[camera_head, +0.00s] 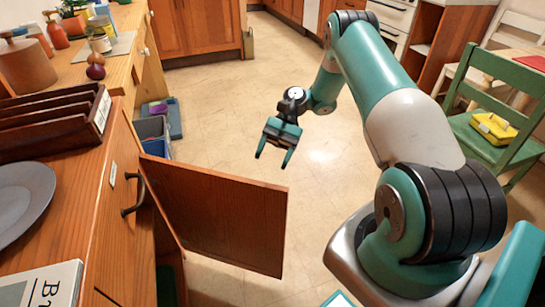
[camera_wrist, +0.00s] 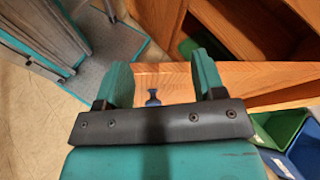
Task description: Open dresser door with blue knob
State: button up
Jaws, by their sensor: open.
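The wooden dresser (camera_head: 112,190) stands at the left in the head view, with a drawer front bearing a dark handle (camera_head: 133,195). Its lower door (camera_head: 225,215) stands swung out over the floor; the door also shows in the wrist view (camera_wrist: 250,75). The blue knob (camera_wrist: 153,97) shows on wood in the wrist view, between my fingers in the picture; the head view does not show it. My gripper (camera_head: 272,160) is open and empty, just beyond the door's free upper corner. Its two fingers show in the wrist view (camera_wrist: 162,62). I see no contact with the knob.
A grey bin (camera_head: 152,128) and a blue bin (camera_head: 156,147) stand on the floor beside the dresser. A green chair (camera_head: 478,150) holding a yellow object (camera_head: 493,128) is at the right. The tiled floor (camera_head: 235,110) around my gripper is clear.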

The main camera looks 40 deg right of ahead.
jog(key=shift+r+p, duration=1.45)
jog(key=shift+r, duration=0.6)
